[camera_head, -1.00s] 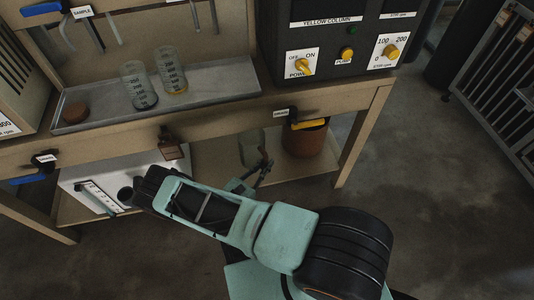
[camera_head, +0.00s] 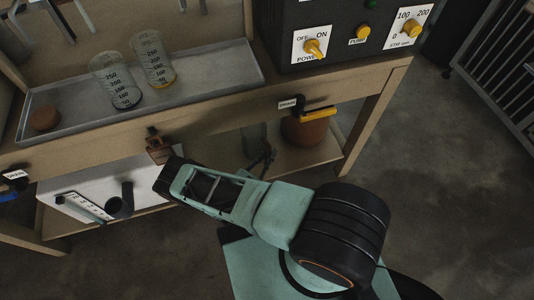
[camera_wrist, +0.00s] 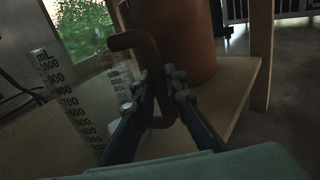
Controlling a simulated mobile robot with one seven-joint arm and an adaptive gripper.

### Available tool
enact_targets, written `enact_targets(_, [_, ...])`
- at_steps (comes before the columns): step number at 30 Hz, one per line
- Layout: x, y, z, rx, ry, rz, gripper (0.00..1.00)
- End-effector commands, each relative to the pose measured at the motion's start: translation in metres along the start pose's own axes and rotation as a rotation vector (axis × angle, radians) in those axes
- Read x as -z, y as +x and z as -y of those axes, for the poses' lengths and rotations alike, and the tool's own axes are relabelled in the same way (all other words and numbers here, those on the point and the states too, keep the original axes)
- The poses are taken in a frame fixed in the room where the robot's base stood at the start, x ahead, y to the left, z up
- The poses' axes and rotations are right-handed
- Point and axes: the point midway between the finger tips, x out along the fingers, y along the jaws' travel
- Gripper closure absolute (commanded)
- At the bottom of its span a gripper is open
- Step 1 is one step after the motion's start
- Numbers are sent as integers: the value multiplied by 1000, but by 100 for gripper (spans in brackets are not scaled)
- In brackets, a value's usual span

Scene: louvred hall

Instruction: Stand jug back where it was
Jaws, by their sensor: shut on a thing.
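The jug (camera_wrist: 85,95) is clear with dark mL marks and has a reddish-brown handle (camera_wrist: 137,40). My gripper (camera_wrist: 161,80) is shut on the handle in the wrist view, with a finger on each side of it. In the head view, the jug (camera_head: 252,140) is a dim shape at the lower shelf below the bench top, and my gripper (camera_head: 266,158) is beside it. The jug's base is hidden, so I cannot tell whether it touches the shelf.
A terracotta pot (camera_head: 304,130) stands close to the jug on the lower shelf (camera_wrist: 245,75). A bench leg (camera_head: 372,115) stands right of it. A white box (camera_head: 85,190) is at left. Two beakers (camera_head: 152,60) stand in the tray (camera_head: 215,78) above.

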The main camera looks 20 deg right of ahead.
Motion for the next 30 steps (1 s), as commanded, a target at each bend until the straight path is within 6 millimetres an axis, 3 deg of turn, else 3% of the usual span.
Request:
enact_targets(9, [1,0,0,-1,1,2,100])
enact_targets(10, [2,0,0,-1,1,1,88])
enact_targets(15, [1,0,0,0,1,1,71])
enact_targets(30, [-1,-2,0,2,1,0,71])
